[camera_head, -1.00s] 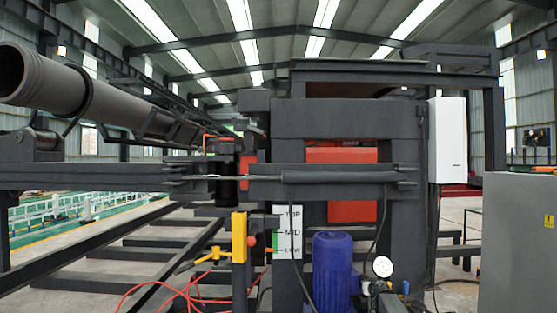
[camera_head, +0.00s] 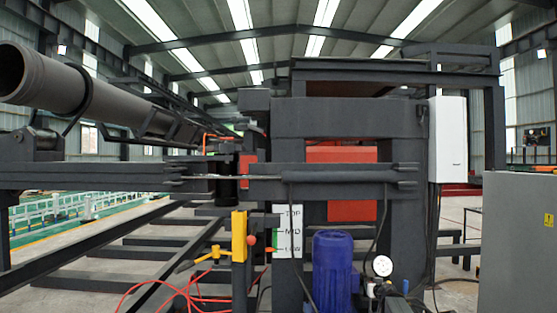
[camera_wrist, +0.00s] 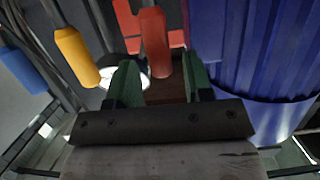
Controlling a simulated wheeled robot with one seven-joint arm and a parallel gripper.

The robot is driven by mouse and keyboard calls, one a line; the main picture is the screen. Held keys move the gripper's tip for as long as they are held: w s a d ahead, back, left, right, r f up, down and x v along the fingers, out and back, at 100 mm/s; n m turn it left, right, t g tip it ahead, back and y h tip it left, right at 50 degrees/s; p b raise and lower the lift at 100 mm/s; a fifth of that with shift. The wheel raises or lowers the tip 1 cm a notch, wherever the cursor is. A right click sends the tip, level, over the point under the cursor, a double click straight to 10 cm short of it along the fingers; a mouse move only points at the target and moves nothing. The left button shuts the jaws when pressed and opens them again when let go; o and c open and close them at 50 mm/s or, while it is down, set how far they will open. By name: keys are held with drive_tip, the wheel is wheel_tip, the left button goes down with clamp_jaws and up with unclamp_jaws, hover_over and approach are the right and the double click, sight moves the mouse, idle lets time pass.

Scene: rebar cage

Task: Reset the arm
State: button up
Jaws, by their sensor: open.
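My gripper (camera_wrist: 160,66) shows in the wrist view with its two green fingers apart, so it is open. A red handle (camera_wrist: 152,38) lies between and beyond the fingertips; I cannot tell whether it touches either finger. My arm and gripper do not show in the head view.
In the wrist view a yellow handle (camera_wrist: 76,58) and a blue handle (camera_wrist: 20,70) lie to the left. A ribbed blue motor (camera_wrist: 255,45) is close on the right; it also shows in the head view (camera_head: 333,268). A dial gauge (camera_head: 382,265) stands beside it.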

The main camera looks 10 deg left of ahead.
drive_tip(key=shift+v, duration=1.35)
drive_tip(key=s+d+f+m+g+h, duration=0.3)
drive_tip(key=s+d+f+h, duration=0.15)
drive_tip(key=s, duration=0.55)
drive_tip(key=s+d+f+m+g+h, duration=0.25)
drive_tip(key=s+d+f+h, duration=0.2)
drive_tip(key=s, duration=0.45)
drive_tip(key=s+a+f+n+g+y, duration=0.1)
drive_tip(key=s+a+f+g+y, duration=0.2)
drive_tip(key=s, duration=0.8)
drive_tip(key=s+a+f+n+g+y, duration=0.2)
drive_tip(key=s+a+f+g, duration=0.4)
drive_tip(key=s, duration=0.5)
drive_tip(key=shift+f+y, duration=0.25)
drive_tip(key=shift+y, duration=0.35)
